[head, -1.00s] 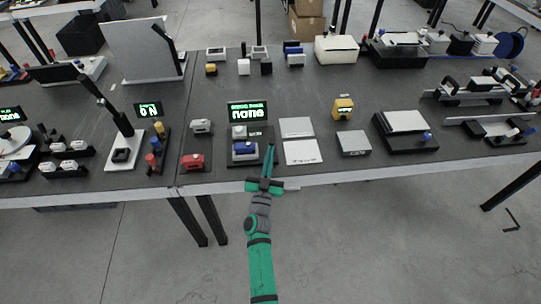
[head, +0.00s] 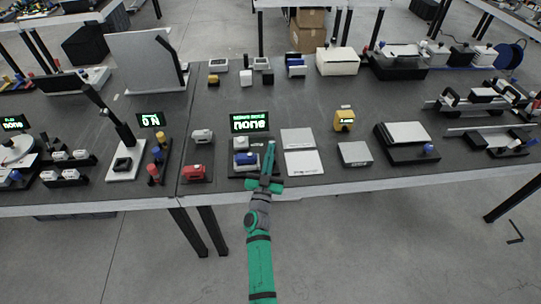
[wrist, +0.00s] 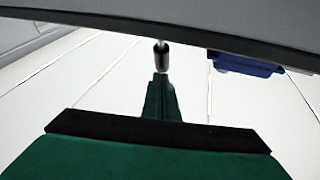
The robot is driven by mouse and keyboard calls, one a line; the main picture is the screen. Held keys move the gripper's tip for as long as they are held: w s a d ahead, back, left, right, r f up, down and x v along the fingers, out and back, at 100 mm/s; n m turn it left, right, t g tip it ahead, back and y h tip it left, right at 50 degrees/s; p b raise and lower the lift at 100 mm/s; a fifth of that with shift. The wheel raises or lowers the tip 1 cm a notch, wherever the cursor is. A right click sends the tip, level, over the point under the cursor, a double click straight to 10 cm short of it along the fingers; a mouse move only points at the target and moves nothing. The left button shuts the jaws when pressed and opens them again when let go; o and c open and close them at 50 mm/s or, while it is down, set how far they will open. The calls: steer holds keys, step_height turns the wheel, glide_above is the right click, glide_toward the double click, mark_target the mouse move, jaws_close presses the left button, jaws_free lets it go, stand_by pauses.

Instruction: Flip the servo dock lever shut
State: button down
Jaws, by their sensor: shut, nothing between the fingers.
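The servo dock (head: 238,170) is a dark base near the table's front edge, holding a white block (head: 241,143) and a blue block (head: 246,158). A green-lit display stands behind it. My green gripper (head: 271,146) is shut and empty, its tip over the table beside the dock's right side. In the wrist view the shut fingertips (wrist: 161,78) point at a small dark knob on a thin pale stem (wrist: 161,57), perhaps the lever's end. I cannot tell whether they touch. A blue part (wrist: 245,65) shows to the right. The lever is not clear in the head view.
Two pale plates (head: 303,162) lie just right of my gripper. A red block (head: 195,173) is left of the dock. The display (head: 249,123) reads "none". A grey box (head: 354,154) stands further right. The table's front edge (head: 330,181) runs under my gripper.

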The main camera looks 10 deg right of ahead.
steer(key=shift+w, duration=0.1)
stand_by(0.6)
steer(key=v, duration=1)
steer(key=shift+s, duration=0.35)
steer(key=shift+s+a+f, duration=0.1)
steer(key=shift+a+f, duration=0.05)
steer(key=shift+f, duration=0.05)
steer(key=s+a+f+n+g+y, duration=0.1)
steer(key=s+a+f+n+y, duration=0.15)
steer(key=s, duration=1.45)
steer(key=s+a+f+n+g+y, duration=0.1)
steer(key=s+a+n+g+y, duration=0.2)
steer(key=s, duration=1.3)
steer(key=s+a+r+g+y, duration=0.1)
steer(key=s+r, duration=0.4)
steer(key=s, duration=0.5)
steer(key=shift+s+a+r+m, duration=0.2)
steer(key=shift+s+r+m, duration=0.05)
steer(key=shift+s+m, duration=0.15)
